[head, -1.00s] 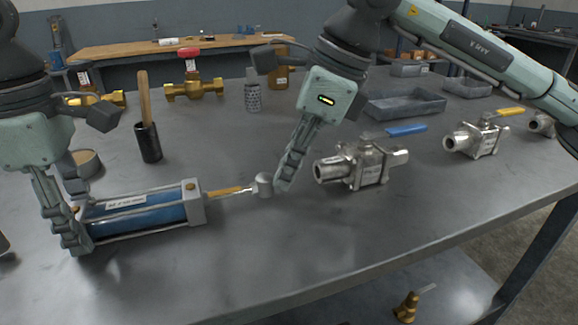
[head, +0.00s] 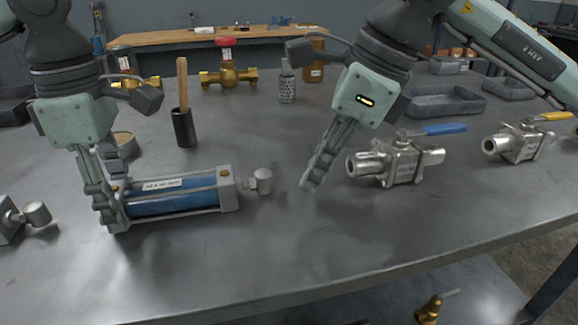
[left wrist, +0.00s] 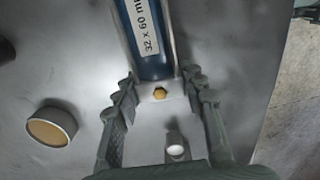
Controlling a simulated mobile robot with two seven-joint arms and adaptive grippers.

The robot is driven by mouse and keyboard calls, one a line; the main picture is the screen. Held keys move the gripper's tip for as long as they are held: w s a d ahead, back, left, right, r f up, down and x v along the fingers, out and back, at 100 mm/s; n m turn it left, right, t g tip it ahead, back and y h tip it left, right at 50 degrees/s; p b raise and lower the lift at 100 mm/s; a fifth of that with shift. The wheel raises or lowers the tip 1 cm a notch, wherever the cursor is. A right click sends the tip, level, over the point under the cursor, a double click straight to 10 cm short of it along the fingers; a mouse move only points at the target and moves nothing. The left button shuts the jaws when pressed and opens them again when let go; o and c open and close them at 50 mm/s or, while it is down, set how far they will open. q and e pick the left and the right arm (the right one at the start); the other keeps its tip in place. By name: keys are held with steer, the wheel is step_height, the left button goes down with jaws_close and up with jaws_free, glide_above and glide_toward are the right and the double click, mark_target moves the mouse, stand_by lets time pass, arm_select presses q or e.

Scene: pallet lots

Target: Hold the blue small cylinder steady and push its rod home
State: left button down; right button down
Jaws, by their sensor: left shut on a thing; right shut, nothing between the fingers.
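The blue small cylinder (head: 160,204) lies on its side on the bench, with light end caps, tie rods and a white label. Its rod eye (head: 262,181) sits close to the right end cap, with only a short neck showing between. My left gripper (head: 114,222) is shut on the cylinder's left end cap. In the left wrist view its fingers (left wrist: 160,98) flank that cap, with a brass port plug on top and the blue body (left wrist: 150,40) beyond. My right gripper (head: 308,184) is shut and empty, right of the rod eye and apart from it.
Another cylinder's rod eye (head: 37,214) shows at the left edge. Behind stand a black cup with a wooden handle (head: 183,120), a brass valve (head: 228,76) and a round tin (head: 126,144). A blue-handled steel valve (head: 400,162) is right of my right gripper. The front bench is clear.

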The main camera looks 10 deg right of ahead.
steer(key=v, duration=1)
steer(key=shift+a, duration=0.15)
steer(key=shift+w, duration=0.1)
arm_select(q)
steer(key=c, duration=0.8)
jaws_free()
steer(key=shift+r, duration=0.15)
